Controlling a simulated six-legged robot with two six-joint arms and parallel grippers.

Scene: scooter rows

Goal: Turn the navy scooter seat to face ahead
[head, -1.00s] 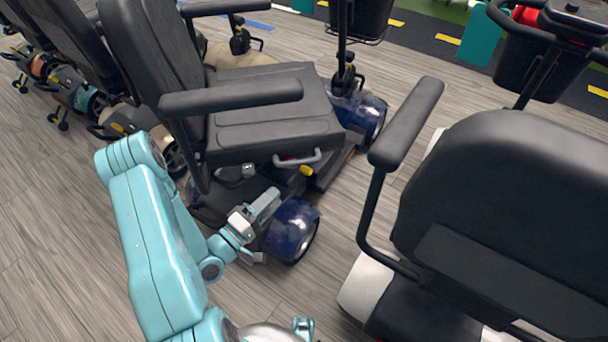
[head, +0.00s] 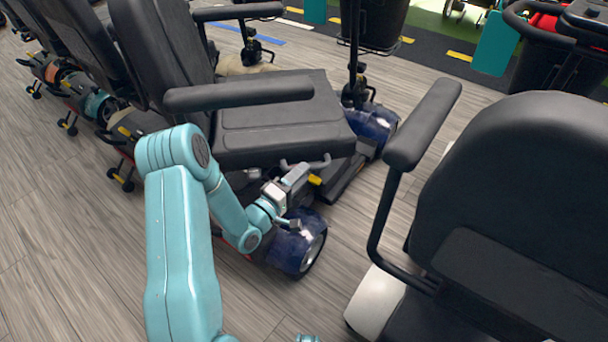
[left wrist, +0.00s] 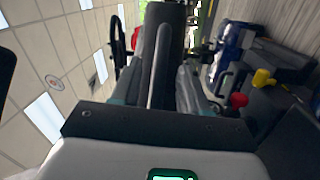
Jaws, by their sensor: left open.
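The navy scooter has glossy navy covers, one over the near wheel (head: 298,246). Its black seat (head: 280,118) has its backrest at upper left and points toward the lower right, turned aside from the tiller (head: 355,65). A yellow part (left wrist: 263,78) also shows at right in the left wrist view. My right gripper is not seen.
Another scooter's black seat (head: 535,190) and armrest (head: 425,122) stand close at right. More scooters stand in a row at upper left. Bare wood-look floor (head: 80,240) lies at left and between the two near scooters.

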